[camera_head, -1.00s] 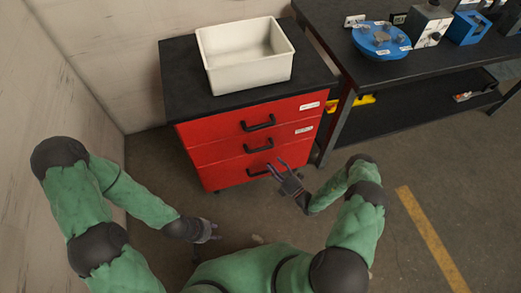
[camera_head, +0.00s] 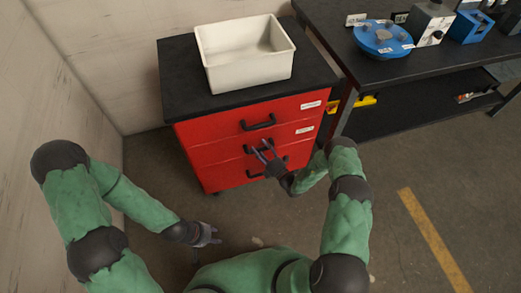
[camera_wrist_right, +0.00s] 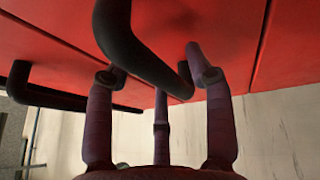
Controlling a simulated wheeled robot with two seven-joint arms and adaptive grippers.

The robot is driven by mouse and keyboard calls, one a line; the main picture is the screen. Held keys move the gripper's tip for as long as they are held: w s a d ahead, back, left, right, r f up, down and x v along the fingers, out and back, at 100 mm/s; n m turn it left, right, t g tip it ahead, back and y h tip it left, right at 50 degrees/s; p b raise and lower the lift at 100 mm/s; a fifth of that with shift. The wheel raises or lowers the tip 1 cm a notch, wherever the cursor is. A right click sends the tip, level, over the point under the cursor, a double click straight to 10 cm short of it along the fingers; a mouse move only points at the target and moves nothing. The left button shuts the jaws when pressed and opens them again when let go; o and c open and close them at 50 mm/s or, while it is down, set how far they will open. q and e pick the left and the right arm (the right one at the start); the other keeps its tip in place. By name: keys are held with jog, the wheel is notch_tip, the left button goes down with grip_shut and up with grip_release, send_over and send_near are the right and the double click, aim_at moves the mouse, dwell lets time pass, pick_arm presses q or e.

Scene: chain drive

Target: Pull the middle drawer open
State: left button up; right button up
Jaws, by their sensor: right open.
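The red drawer cabinet (camera_head: 195,150) has drawers stacked one above another, each with a black bar handle. The middle drawer (camera_head: 215,153) looks closed. Its handle (camera_head: 248,149) is partly hidden behind my right gripper (camera_head: 263,149). My right gripper is open, its fingers pointing at that handle. In the right wrist view a black handle (camera_wrist_right: 140,60) crosses close among the spread fingertips; contact is unclear. My left gripper (camera_head: 212,236) hangs low, left of my body and away from the cabinet; its finger opening is too small to judge.
A white bin (camera_head: 243,75) stands on the cabinet's black top. The top drawer's handle (camera_head: 258,123) is just above my right gripper, the bottom handle (camera_head: 253,174) just below. A dark workbench (camera_head: 375,70) stands to the right. A wall is on the left.

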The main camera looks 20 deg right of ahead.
grip_shut()
jog(key=shift+s, duration=0.1)
